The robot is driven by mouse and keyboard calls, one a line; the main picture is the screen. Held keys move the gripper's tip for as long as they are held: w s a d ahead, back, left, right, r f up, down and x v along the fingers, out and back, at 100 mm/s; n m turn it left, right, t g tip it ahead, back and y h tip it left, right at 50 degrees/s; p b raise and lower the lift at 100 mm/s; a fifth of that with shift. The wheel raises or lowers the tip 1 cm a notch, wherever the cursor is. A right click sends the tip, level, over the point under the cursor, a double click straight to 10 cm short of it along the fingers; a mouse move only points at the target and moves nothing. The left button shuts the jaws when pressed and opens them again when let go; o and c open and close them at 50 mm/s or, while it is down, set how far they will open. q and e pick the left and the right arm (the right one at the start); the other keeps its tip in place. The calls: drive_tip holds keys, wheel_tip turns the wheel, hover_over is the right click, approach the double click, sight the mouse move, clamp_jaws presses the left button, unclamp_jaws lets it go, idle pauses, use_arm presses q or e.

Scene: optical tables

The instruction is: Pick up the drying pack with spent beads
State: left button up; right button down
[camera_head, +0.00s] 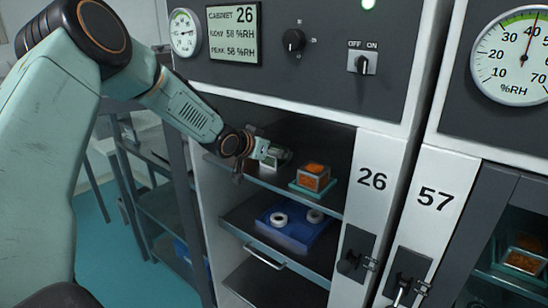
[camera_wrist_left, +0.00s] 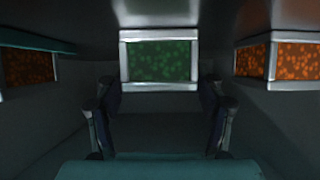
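A silver-framed drying pack with green beads (camera_wrist_left: 159,60) is straight ahead of my left gripper (camera_wrist_left: 159,92) in the wrist view. The fingers stand apart, one toward each side of the pack, with gaps to it. In the head view my left gripper (camera_head: 262,150) reaches into open cabinet 26 at the upper shelf and partly hides the green pack (camera_head: 279,157). A pack with orange beads (camera_head: 313,177) sits on a teal holder to its right; an orange pack also shows at right in the wrist view (camera_wrist_left: 297,66). My right gripper is out of view.
Another orange pack (camera_wrist_left: 28,67) shows at left in the wrist view. Below the upper shelf, a blue tray (camera_head: 291,234) holds two white rings. The door post (camera_head: 370,182) marked 26 bounds the opening. Cabinet 57 at right holds an orange pack (camera_head: 523,261) behind its door.

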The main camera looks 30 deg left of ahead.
use_arm(q)
drive_tip(key=shift+w+f, duration=0.1)
drive_tip(key=shift+w, duration=0.15)
drive_tip(key=c, duration=0.3)
drive_tip(key=shift+s, duration=0.2)
drive_tip(key=c, duration=0.6)
drive_tip(key=shift+w, duration=0.1)
drive_tip(key=shift+w, duration=0.1)
